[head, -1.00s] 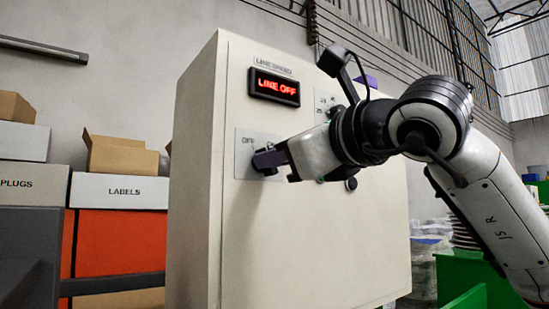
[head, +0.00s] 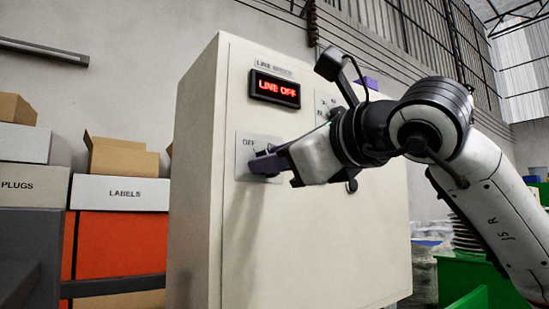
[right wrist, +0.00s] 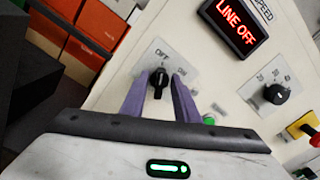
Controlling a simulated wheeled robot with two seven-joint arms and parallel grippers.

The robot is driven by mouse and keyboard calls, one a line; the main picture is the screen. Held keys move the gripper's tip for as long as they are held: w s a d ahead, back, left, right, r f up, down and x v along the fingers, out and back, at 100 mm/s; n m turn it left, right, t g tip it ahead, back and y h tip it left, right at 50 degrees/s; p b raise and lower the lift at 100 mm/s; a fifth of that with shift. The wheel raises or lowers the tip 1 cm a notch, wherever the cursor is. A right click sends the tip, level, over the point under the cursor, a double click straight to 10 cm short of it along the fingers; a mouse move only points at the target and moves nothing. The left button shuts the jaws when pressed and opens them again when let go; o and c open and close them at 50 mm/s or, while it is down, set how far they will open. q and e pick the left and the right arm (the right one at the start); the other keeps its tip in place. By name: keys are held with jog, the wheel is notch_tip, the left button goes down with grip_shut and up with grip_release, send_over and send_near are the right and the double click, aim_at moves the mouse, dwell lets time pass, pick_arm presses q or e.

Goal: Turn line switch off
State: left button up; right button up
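The line switch (right wrist: 158,83) is a black knob on a light plate (head: 245,144) marked OFF and ON, on the front of a cream cabinet. My right gripper (right wrist: 160,88) has its two purple fingers on either side of the knob in the right wrist view, with small gaps beside it, so it looks open. In the head view the right gripper (head: 257,165) is at the plate and hides the knob. The red display (head: 274,88) above reads LINE OFF. My left gripper is not in view.
A speed dial (right wrist: 277,94) and a red-and-yellow button (right wrist: 306,127) are to the right on the cabinet (head: 300,240). A green button (right wrist: 208,119) is near the right finger. Boxes, one a LABELS bin (head: 120,192), stand to the left.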

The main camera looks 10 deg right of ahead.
jog(key=shift+s, duration=0.1)
jog(key=b+v, duration=0.2)
jog(key=v, duration=0.8)
dwell(0.3)
